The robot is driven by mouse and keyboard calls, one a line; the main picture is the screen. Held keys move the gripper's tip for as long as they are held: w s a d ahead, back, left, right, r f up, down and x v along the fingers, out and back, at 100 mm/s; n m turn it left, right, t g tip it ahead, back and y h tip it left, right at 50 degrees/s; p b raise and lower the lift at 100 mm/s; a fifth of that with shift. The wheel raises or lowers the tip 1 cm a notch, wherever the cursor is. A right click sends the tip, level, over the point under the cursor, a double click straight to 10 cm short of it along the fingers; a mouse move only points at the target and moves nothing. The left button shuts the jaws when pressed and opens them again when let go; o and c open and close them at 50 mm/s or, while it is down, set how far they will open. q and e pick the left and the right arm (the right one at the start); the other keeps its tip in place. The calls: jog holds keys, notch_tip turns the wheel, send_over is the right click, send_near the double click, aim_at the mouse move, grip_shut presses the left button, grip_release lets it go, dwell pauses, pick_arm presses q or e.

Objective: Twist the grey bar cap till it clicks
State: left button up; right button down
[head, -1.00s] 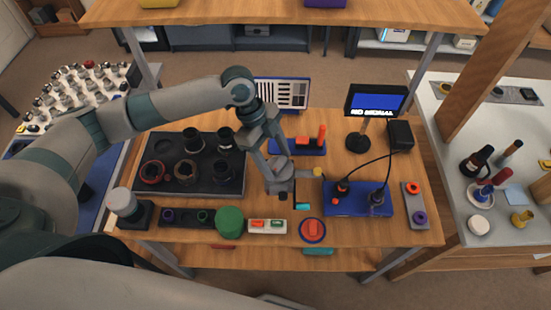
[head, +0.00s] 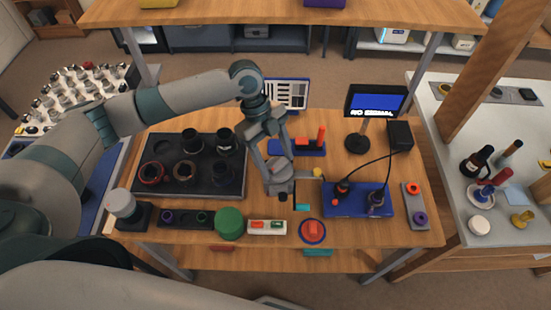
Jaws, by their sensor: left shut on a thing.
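My left gripper (head: 281,184) reaches down over the middle of the table (head: 345,228), at its near-centre part. It is shut on a grey piece low between its fingers, which appears to be the grey bar cap. The fingers and wrist hide most of this piece, so its angle and seating cannot be made out. A small black part (head: 283,198) shows just below the fingertips, a teal piece (head: 303,207) to their lower right, and a yellow knob (head: 317,172) to their right. My right gripper is not in view.
A dark tray (head: 228,191) with several lens rings lies left. A green round block (head: 229,223), a white rack (head: 267,227) and a red-topped disc (head: 312,231) line the near edge. A blue base (head: 345,208) with cables and a screen (head: 376,101) stand right.

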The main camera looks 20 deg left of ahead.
pick_arm(q)
jog(key=shift+m, duration=0.4)
jog(key=c, duration=0.3)
jog(key=o, duration=1.5)
jog(key=shift+w, duration=0.1)
jog(key=shift+r, duration=0.1)
jog(key=shift+w+a+r+b, duration=0.25)
jog(key=shift+r+b, duration=0.1)
jog(key=shift+r, duration=0.2)
jog(key=shift+b+v, duration=2.35)
jog(key=shift+v, duration=5.6)
jog(key=shift+d, duration=0.15)
